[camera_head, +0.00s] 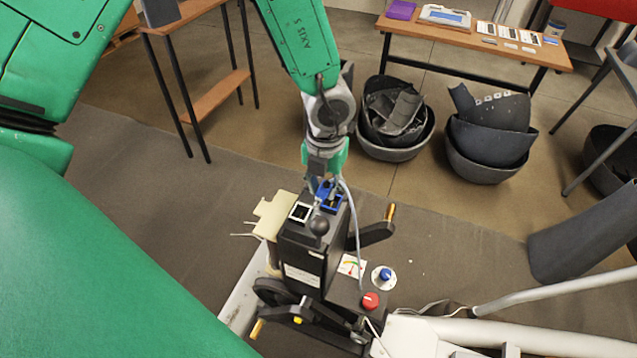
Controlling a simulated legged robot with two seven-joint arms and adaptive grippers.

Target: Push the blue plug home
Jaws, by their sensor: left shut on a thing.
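My left gripper (325,184) points down from my green arm onto the top of a dark machine housing (303,248). It is shut on the blue plug (331,196), which sits at the top of the housing beside a white-framed black socket (300,212). The fingers partly hide the plug, and I cannot tell how deep it is seated. A thin grey cable (354,225) runs down from the plug area along the housing. My right gripper is not in view.
Crank arms with yellow ends stick out on both sides. White tubes (560,291) lie at lower right. Black bins (396,150) and a wooden table (470,35) stand behind.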

